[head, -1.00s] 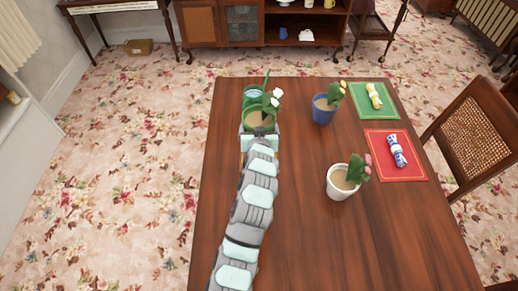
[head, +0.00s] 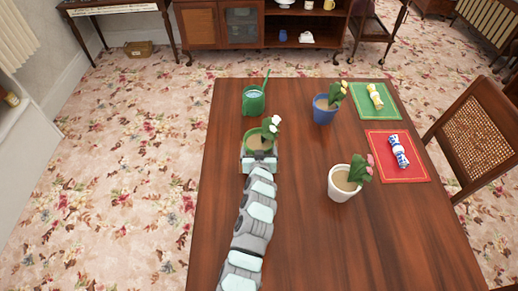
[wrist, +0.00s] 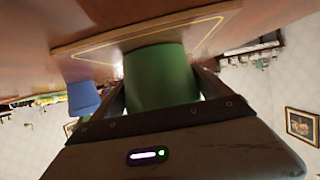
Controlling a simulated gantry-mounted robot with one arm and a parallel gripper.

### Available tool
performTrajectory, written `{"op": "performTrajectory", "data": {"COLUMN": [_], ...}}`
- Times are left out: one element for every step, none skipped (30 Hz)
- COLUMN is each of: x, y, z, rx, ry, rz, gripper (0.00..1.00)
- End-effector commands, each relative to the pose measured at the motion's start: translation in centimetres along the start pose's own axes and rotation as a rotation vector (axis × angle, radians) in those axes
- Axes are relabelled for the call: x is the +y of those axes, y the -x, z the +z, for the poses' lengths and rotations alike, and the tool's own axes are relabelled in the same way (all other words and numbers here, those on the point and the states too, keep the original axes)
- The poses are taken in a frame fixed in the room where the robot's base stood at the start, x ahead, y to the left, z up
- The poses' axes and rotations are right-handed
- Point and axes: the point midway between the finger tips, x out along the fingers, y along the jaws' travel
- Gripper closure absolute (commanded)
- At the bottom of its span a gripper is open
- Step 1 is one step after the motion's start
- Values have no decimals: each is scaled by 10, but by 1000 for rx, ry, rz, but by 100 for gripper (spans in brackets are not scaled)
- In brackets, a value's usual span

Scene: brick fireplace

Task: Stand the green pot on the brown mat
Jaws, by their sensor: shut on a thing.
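The green pot (head: 259,147) holds brown soil and a white flower with green leaves. It looks upright. My gripper (head: 258,155) is shut on it, from the near side in the head view. In the wrist view the green pot (wrist: 161,78) sits between my two fingers, and the table shows upside down at the top. The brown mat (wrist: 90,45), with a thin gold border line, shows there at the pot's base end. I cannot tell whether the pot touches it. I cannot make out the mat in the head view.
A green watering can (head: 254,103) stands beyond the pot. A blue pot (head: 323,112) and a white pot (head: 340,190) with flowers stand to the right. A green mat (head: 361,112) and a red mat (head: 380,172) bear rolled napkins. The table's left side is clear.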

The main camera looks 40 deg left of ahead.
Motion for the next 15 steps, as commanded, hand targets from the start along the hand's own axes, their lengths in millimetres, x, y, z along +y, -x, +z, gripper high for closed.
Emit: {"op": "performTrajectory", "data": {"x": [0, 0, 0, 0, 0, 0, 0, 0, 0, 0, 0, 0, 0, 0, 0], "y": [0, 0, 0, -1, -1, -1, -1, -1, -1, -1, -1, -1, -1, -1, -1], "z": [-2, -2, -2, 0, 1, 2, 0, 0, 0, 0, 0, 1, 1, 1, 1], "rx": [4, 4, 4, 4, 4, 3, 3, 3, 3, 3, 3, 2, 2, 2, 2], "ry": [0, 0, 0, 0, 0, 0, 0, 0, 0, 0, 0, 0, 0, 0, 0], "rz": [1, 1, 1, 1, 1, 1, 1, 1, 1, 1, 1, 1, 1, 1, 1], "gripper": [83, 83, 83, 83, 83, 11, 9, 6, 3, 1, 0, 0, 0, 0, 0]}}
